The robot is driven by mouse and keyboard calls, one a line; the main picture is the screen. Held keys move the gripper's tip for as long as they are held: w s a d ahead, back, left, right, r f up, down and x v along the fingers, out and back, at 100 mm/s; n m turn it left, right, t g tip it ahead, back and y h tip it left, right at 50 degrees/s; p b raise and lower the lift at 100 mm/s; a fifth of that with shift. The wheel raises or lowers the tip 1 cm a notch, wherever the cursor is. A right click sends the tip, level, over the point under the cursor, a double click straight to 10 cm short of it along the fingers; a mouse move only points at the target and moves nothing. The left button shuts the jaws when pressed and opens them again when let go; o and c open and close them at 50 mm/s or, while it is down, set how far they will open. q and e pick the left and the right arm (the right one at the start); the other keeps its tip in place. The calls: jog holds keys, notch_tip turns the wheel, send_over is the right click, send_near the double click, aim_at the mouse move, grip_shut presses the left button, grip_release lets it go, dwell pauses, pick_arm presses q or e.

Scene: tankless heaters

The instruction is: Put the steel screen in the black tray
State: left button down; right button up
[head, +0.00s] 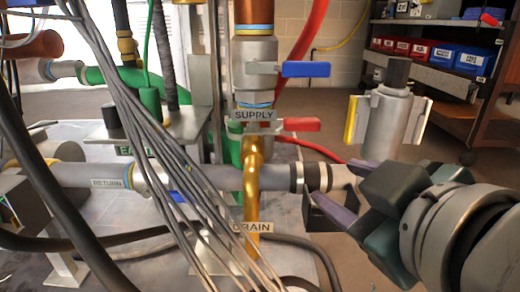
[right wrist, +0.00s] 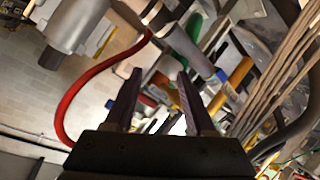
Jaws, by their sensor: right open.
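My right gripper (head: 334,180) is open at the right end of the grey RETURN pipe (head: 225,178). Its two fingers are spread near the pale cylindrical end piece (head: 342,176). The gripper also shows open in the right wrist view (right wrist: 156,78), with nothing clearly held between its fingers. I cannot make out the steel screen for certain; it may be inside or part of that pipe end. A black angular piece (head: 318,214) is under the pipe end, partly behind a finger. I cannot tell whether it is the black tray. My left gripper is not in view.
Several grey cables (head: 150,120) hang across the left. A brass DRAIN pipe (head: 252,190) and a red-handled valve (head: 300,124) stand left of my gripper. A grey canister (head: 383,122) stands behind it. A shelf with bins (head: 425,52) is at back right.

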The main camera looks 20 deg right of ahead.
jog(key=s+f+m+g, duration=0.2)
jog(key=s+f+g, duration=0.3)
jog(key=s, duration=0.4)
jog(key=s+d+f+m+g+y, duration=0.1)
jog(key=s+f+g, duration=0.4)
jog(key=s, duration=0.3)
jog(key=shift+s+f+m+y, duration=0.3)
jog(key=shift+s+f+m, duration=0.05)
jog(key=shift+f+m, duration=0.05)
jog(key=shift+d, duration=0.1)
